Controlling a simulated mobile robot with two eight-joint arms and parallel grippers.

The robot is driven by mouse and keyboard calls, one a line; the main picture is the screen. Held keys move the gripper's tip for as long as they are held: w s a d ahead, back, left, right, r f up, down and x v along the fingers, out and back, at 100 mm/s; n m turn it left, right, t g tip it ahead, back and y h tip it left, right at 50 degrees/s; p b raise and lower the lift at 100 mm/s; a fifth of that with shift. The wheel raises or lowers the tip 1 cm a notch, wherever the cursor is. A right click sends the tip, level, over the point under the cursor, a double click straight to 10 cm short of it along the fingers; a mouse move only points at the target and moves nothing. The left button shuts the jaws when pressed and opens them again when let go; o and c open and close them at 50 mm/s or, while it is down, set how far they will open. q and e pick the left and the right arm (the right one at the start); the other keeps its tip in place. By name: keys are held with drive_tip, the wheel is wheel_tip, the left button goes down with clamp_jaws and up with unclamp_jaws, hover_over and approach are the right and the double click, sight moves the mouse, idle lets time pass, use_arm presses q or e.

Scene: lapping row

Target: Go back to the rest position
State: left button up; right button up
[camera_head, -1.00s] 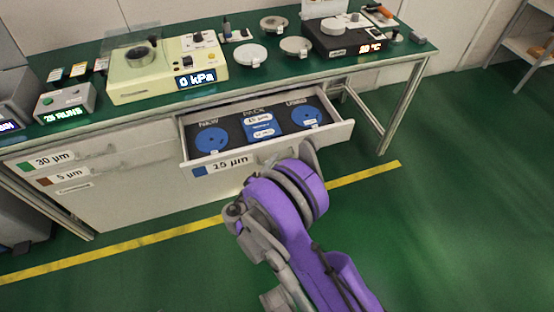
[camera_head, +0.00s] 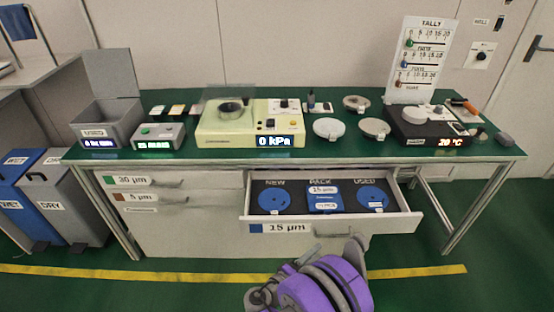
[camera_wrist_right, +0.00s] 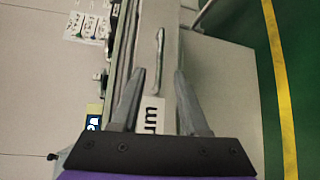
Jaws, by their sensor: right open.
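My right arm, purple and grey, comes in from the bottom of the head view, below the open drawer. In the right wrist view my right gripper (camera_wrist_right: 159,72) has its two grey fingers apart with nothing held between them. Beyond the fingertips is a drawer handle (camera_wrist_right: 160,46), and a white label (camera_wrist_right: 152,115) shows between the fingers. The 15 µm drawer (camera_head: 400,222) is pulled out. It holds blue discs (camera_head: 274,199) under NEW and USED and a blue pack (camera_head: 324,198) between them. My left gripper is not in view.
The green bench (camera_head: 300,155) carries a cream machine (camera_head: 225,130) reading 0 kPa, round plates (camera_head: 328,128), a dark hot-plate unit (camera_head: 425,130) and a tally board (camera_head: 420,55). Blue and grey bins (camera_head: 60,205) stand at left. Green floor with a yellow line (camera_head: 150,275) lies in front.

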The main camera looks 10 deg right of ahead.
drive_tip(key=s+d+r+m+g+y, duration=0.35)
drive_tip(key=s+y, duration=0.25)
drive_tip(key=s, duration=0.2)
drive_tip(key=s+a+r+m+y, duration=0.35)
drive_tip(key=s+a+y, duration=0.45)
drive_tip(key=s, duration=0.5)
use_arm(q)
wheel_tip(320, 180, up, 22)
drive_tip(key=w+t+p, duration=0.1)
drive_tip(key=p, duration=1.8)
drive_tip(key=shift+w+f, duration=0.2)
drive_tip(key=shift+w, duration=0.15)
use_arm(e)
wheel_tip(320, 180, up, 21)
drive_tip(key=w, duration=0.2)
drive_tip(key=shift+a+f+m, duration=0.15)
drive_tip(key=shift+m, duration=0.25)
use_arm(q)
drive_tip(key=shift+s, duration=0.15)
use_arm(e)
drive_tip(key=shift+s+t, duration=0.1)
drive_tip(key=shift+t, duration=0.15)
